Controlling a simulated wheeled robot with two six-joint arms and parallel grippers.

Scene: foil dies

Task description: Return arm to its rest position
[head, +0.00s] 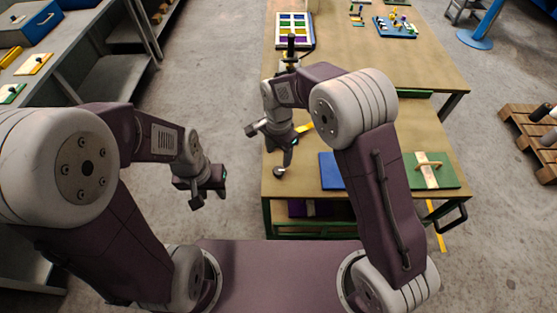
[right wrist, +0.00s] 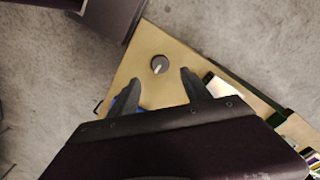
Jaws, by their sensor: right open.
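My right gripper (head: 270,145) is open and empty over the near left corner of the wooden workbench (head: 310,155). In the right wrist view its two dark fingers (right wrist: 160,88) stand apart with nothing between them. A small round dark knob-like piece (head: 279,171) lies near that corner, just beyond the fingertips in the right wrist view (right wrist: 160,64). My left gripper (head: 208,197) hangs over the floor left of the bench. Its fingers look apart and nothing shows in them.
A blue panel (head: 331,171) and a green board with a wooden handle (head: 448,171) lie on the bench. A tray with coloured cells (head: 294,31) and a blue board with pieces (head: 394,27) are further back. A grey side bench (head: 62,52) stands left. Floor between is clear.

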